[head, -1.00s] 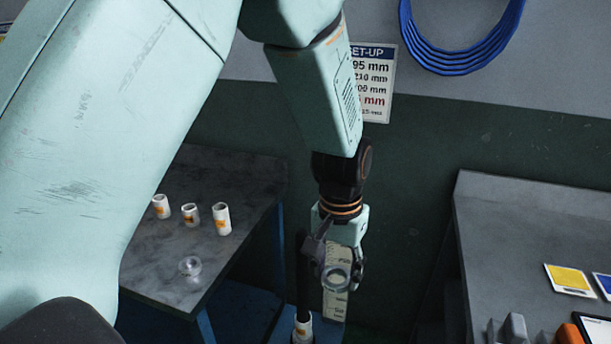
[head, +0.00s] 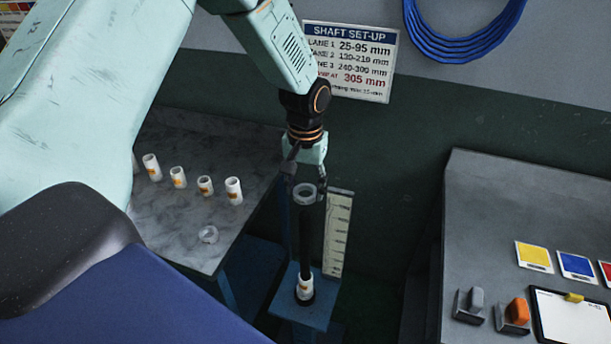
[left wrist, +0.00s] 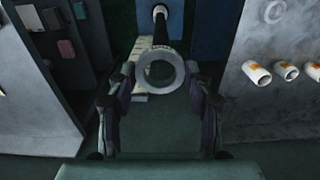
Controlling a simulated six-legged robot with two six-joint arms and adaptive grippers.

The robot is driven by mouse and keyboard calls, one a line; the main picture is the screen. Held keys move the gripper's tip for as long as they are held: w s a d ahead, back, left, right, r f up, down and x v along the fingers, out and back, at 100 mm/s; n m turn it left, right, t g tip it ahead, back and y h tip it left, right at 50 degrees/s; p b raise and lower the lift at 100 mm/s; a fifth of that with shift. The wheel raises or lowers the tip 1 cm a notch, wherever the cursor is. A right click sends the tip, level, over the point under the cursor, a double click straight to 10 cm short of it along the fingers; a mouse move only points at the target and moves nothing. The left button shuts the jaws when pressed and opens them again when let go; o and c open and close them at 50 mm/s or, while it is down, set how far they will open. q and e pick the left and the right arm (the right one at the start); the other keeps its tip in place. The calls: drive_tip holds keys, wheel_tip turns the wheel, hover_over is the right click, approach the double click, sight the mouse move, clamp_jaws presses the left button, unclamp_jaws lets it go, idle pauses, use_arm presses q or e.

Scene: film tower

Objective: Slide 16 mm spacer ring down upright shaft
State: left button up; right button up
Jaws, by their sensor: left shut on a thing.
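My left gripper (head: 306,190) points down and is shut on a clear grey spacer ring (head: 305,201), one finger at each side of it. The black upright shaft (head: 305,235) stands below, its top close under the ring. A white sleeve with an orange label (head: 305,289) sits around the shaft's foot. In the left wrist view the ring (left wrist: 178,72) is between the fingers, and the shaft (left wrist: 160,30) runs up to it from the white sleeve. The ring looks above the shaft top; I cannot tell whether they touch. My right gripper is out of view.
A pale ruler plate (head: 338,235) stands just right of the shaft. A grey table (head: 165,232) at left holds several white sleeves and a second clear ring (head: 208,235). A grey bench (head: 485,215) with colour cards and switches is at right.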

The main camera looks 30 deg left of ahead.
sight(304, 211)
use_arm(q)
drive_tip(key=shift+d+f, duration=0.1)
drive_tip(key=shift+f, duration=0.15)
drive_tip(key=shift+s+a+f+b, duration=0.1)
drive_tip(key=shift+a+f+b, duration=0.35)
drive_tip(key=shift+f+b, duration=0.35)
drive_tip(key=shift+d+f+b, duration=0.4)
drive_tip(key=shift+f+b, duration=0.45)
drive_tip(key=shift+b, duration=0.25)
drive_tip(key=shift+a+f+b, duration=0.25)
drive_tip(key=shift+f+b, duration=0.4)
drive_tip(key=shift+f, duration=0.3)
drive_tip(key=shift+d+f+b, duration=0.2)
drive_tip(key=shift+f+b, duration=0.25)
drive_tip(key=shift+f, duration=0.5)
drive_tip(key=shift+a+f+b, duration=0.2)
drive_tip(key=shift+f+b, duration=0.1)
drive_tip(key=shift+f, duration=0.75)
drive_tip(key=shift+d, duration=0.1)
